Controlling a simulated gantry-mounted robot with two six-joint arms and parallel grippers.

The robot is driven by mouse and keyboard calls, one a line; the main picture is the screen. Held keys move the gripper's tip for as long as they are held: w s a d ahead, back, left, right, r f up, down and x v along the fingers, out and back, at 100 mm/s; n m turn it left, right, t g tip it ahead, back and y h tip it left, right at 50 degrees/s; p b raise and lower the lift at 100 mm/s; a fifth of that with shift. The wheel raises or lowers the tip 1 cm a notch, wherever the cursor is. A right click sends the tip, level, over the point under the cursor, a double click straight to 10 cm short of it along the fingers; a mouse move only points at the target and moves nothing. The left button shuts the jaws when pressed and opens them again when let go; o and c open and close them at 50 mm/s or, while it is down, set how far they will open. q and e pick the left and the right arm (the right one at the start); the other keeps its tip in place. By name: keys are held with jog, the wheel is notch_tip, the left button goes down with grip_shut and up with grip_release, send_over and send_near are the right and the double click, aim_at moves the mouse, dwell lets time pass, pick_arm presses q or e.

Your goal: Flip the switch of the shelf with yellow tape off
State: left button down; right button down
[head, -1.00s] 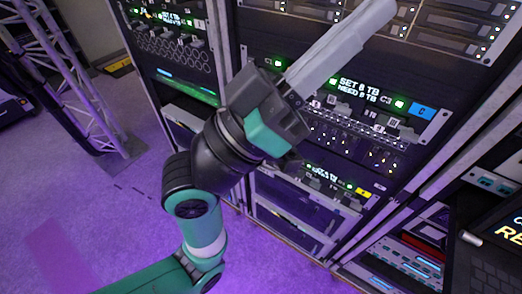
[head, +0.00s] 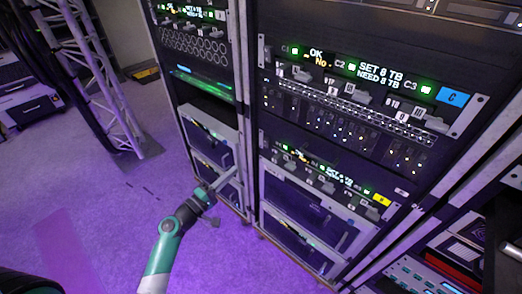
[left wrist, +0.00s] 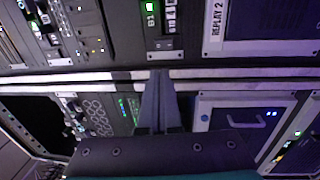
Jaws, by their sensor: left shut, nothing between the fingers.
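The shelf with yellow tape (head: 382,200) is the lower lit panel in the middle rack in the head view. It has a green-lit display (head: 340,178) and several small grey switches (head: 327,187) along its front. Their positions are too small to tell. My left gripper (head: 230,173) is low at the left, in front of the post between the left and middle racks, apart from the yellow-taped shelf. In the left wrist view its fingers (left wrist: 158,103) are together and empty, pointing at the rack posts. My right gripper is not in view.
A similar shelf with blue tape marked C (head: 454,97) is above the yellow one, with displays reading "OK" and "SET 8 TB". A left rack (head: 205,80) stands beside it. A truss (head: 95,75) with cables stands at the far left. The purple floor (head: 100,225) is open.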

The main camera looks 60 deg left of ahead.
aim_at(265, 141)
pick_arm(q)
jog(key=shift+w, duration=0.1)
jog(key=b+x, duration=0.2)
jog(key=x, duration=1.2)
jog(key=shift+r, duration=0.1)
